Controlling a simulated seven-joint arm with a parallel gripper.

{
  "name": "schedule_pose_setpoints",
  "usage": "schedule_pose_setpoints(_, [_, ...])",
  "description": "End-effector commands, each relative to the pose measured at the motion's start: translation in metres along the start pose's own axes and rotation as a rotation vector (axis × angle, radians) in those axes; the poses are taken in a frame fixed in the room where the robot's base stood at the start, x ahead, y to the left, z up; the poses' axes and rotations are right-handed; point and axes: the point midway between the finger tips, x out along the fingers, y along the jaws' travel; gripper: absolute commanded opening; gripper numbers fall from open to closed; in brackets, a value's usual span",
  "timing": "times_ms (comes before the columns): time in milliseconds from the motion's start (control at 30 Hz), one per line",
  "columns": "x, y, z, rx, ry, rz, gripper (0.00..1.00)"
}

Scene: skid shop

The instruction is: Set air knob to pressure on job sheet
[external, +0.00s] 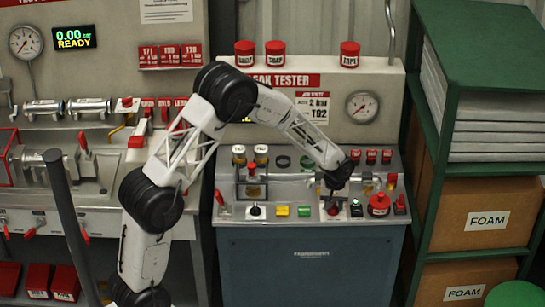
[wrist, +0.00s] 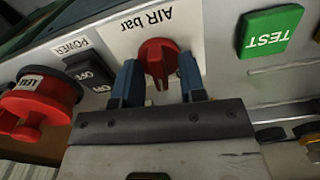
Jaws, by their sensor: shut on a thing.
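The red air knob (wrist: 157,58) sits on the pale panel under the upside-down label "AIR bar" in the wrist view. My gripper (wrist: 160,84) has its two blue fingers on either side of the knob, shut on it. In the external view my gripper (external: 333,200) reaches down to the front of the leak tester panel and mostly hides the knob. A job sheet (external: 313,107) with a red header hangs on the back panel; it seems to read "2 bar" and "T92". A round pressure gauge (external: 362,106) is to its right; its reading is too small to tell.
A black POWER switch (wrist: 88,70) and a large red knob (wrist: 42,98) lie left of the air knob in the wrist view. A green TEST button (wrist: 271,31) lies right. Green shelving (external: 430,150) with foam boxes stands right of the tester.

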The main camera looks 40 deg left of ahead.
Motion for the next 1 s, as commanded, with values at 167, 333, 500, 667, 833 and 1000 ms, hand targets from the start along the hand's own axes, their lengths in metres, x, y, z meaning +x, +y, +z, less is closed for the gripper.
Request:
schedule_pose_setpoints(167, [0.0065, -0.0006, 0.0022, 0.001, -0.005, -0.004, 0.24])
schedule_pose_setpoints(333, [0.0074, -0.0006, 0.0027, 0.041, -0.006, -0.004, 0.24])
schedule_pose_setpoints(500, [0.0086, -0.0008, 0.0034, 0.136, -0.007, -0.005, 0.24])
schedule_pose_setpoints(667, [0.0097, -0.0011, 0.004, 0.191, -0.009, -0.006, 0.24])
schedule_pose_setpoints(833, [0.0105, -0.0012, 0.0046, 0.194, -0.01, -0.007, 0.24])
schedule_pose_setpoints(1000, [0.0112, -0.0013, 0.005, 0.194, -0.011, -0.007, 0.43])
